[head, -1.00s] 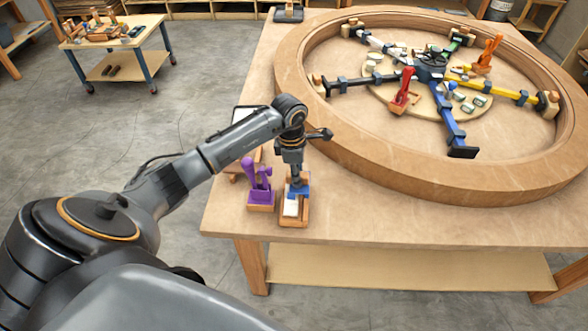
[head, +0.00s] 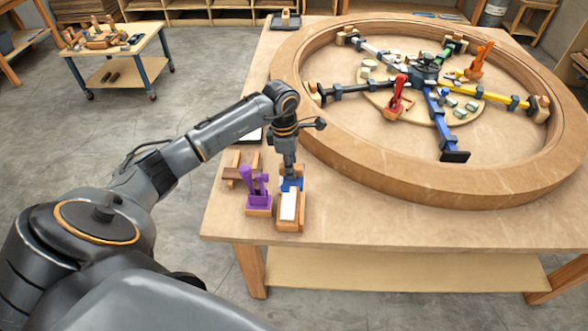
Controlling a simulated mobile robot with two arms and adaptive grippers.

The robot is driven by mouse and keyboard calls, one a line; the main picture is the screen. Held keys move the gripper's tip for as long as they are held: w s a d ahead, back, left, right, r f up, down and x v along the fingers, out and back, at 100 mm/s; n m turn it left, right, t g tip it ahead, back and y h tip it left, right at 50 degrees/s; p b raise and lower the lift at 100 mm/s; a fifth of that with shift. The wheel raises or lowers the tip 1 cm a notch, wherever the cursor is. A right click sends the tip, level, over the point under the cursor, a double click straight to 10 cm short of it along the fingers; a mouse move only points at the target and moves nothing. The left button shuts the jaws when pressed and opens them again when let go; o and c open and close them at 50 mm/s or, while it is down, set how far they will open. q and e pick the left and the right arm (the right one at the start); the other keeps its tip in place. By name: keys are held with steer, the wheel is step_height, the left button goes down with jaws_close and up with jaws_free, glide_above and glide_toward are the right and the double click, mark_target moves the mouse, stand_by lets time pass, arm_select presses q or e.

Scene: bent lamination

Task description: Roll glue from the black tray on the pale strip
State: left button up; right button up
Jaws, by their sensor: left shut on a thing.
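A pale strip (head: 288,206) lies on a small wooden block (head: 290,225) at the table's front left edge. My left gripper (head: 291,178) points down at the far end of this block, shut on a blue piece (head: 292,185). I cannot tell whether the blue piece touches the strip, and no separate roller can be made out. A dark-rimmed tray with a white inside (head: 252,136) is mostly hidden behind my left arm. Another black tray (head: 286,20) stands at the table's far left corner. My right gripper is not in view.
A purple clamp (head: 257,193) stands close left of the strip's block, with a wooden rest (head: 236,174) behind it. A large wooden ring (head: 440,185) with coloured clamp arms inside fills most of the table. The front table strip (head: 400,225) is bare.

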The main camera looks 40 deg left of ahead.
arm_select(q)
steer(key=shift+r, duration=0.8)
steer(key=shift+d+r, duration=0.1)
steer(key=shift+d, duration=0.05)
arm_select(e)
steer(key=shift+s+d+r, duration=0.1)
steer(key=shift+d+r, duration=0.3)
arm_select(q)
step_height(320, 180, down, 5)
steer(key=b, duration=0.4)
steer(key=shift+w, duration=0.15)
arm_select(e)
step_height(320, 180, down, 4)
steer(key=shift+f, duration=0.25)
arm_select(q)
steer(key=shift+r, duration=0.1)
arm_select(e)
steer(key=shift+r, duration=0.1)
